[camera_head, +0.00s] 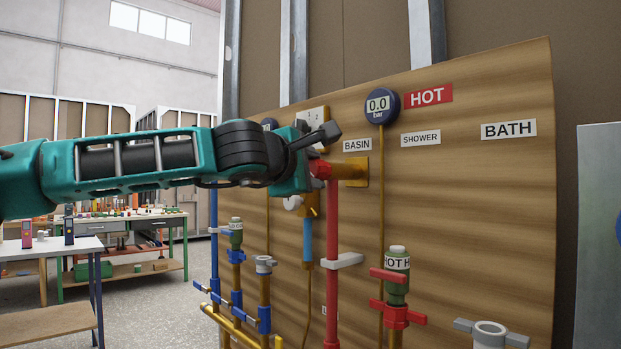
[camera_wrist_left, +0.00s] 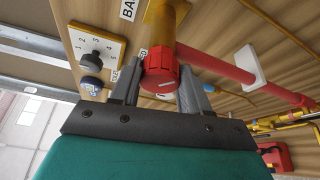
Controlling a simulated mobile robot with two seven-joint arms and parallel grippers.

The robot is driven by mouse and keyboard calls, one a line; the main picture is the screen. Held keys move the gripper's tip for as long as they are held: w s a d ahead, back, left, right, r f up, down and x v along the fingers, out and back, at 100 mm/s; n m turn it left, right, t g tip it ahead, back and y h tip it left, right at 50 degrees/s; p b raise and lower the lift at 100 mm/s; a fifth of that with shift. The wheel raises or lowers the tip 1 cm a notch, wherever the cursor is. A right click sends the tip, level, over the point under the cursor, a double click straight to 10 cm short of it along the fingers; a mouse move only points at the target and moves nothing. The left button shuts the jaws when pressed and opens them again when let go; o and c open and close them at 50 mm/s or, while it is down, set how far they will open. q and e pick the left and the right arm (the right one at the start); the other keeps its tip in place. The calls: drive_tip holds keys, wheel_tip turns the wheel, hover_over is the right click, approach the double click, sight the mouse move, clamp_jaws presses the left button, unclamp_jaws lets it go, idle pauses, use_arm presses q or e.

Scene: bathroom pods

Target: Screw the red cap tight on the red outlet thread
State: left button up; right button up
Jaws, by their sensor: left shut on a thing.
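In the left wrist view the red cap (camera_wrist_left: 160,68), ribbed with a pale mark on its face, sits between the two fingers of my left gripper (camera_wrist_left: 158,76), which is shut on it. The cap is in line with the end of the brass outlet fitting (camera_wrist_left: 160,22). The red thread is hidden behind the cap, so I cannot tell how far the cap is on. In the head view my left gripper (camera_head: 303,160) is at the top of the red pipe (camera_head: 332,250), beside the brass bracket (camera_head: 355,170). My right gripper is out of view.
The wooden board (camera_head: 470,220) carries the BASIN (camera_head: 357,145), SHOWER and BATH labels and a round gauge (camera_head: 381,104). Red-handled and blue-handled valves stand below. A white numbered plate (camera_wrist_left: 95,52) with a dark knob is close to the left finger. A workbench (camera_head: 130,222) stands behind.

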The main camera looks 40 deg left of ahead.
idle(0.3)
use_arm(q)
drive_tip(key=m+t+b, duration=0.1)
drive_tip(key=m+b, duration=0.2)
drive_tip(key=b, duration=0.1)
drive_tip(key=shift+f+y+b, duration=0.1)
drive_tip(key=shift+y+b, duration=0.25)
drive_tip(key=shift+y, duration=0.05)
idle(0.4)
drive_tip(key=o, duration=0.9)
drive_tip(key=shift+s+a, duration=0.1)
drive_tip(key=shift+s, duration=0.05)
